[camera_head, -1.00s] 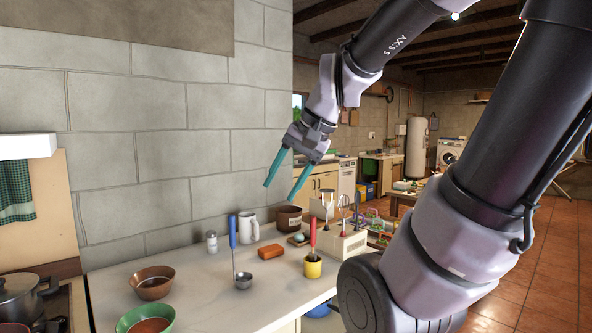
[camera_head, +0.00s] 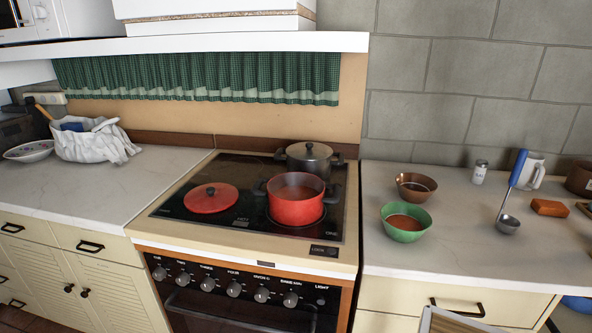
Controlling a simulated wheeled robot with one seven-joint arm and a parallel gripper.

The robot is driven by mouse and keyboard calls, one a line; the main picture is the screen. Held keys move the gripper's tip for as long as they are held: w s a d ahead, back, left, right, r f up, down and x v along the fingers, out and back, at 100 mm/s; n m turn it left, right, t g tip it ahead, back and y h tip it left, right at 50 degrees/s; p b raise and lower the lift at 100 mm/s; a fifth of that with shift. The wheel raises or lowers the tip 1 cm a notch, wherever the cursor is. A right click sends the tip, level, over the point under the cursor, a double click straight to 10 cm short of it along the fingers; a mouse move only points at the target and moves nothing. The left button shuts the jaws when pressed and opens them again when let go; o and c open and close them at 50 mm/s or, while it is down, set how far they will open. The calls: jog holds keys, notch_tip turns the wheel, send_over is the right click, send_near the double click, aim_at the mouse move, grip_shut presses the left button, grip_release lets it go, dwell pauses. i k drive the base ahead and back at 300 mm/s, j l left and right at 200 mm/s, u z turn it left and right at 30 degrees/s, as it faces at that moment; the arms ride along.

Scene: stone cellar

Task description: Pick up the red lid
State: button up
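The red lid (camera_head: 211,197) lies flat on the left part of the black stove top (camera_head: 176,208), with a small dark knob at its middle. A red pot (camera_head: 296,207) with dark handles stands uncovered to its right and holds something reddish. My gripper is not in the current view, so how it stands relative to the lid does not show.
A grey lidded pot (camera_head: 309,158) stands behind the red pot. A green bowl (camera_head: 405,222), a brown bowl (camera_head: 416,185) and a blue-handled ladle (camera_head: 513,190) are on the right counter. The left counter (camera_head: 110,190) is mostly clear near the stove. A hood (camera_head: 230,46) overhangs the stove.

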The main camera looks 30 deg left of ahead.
aim_at(210, 198)
jog(key=u, duration=1.95)
